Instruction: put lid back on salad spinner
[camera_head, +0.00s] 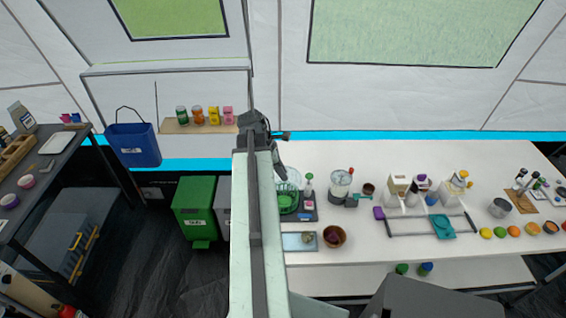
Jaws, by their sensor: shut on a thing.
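The green salad spinner bowl (288,203) stands on the white table, just right of my arm, which covers its left side. A pale, clear round piece, which looks like the lid (292,177), is at or above the bowl's back rim, under my gripper. My gripper (281,168) reaches down from the arm's dark end and is shut on this piece. The fingertips are small and partly hidden. I cannot tell whether the lid touches the bowl.
A tray (299,242) and a brown bowl (334,236) lie in front. A rail rack (430,224) stands mid-table.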

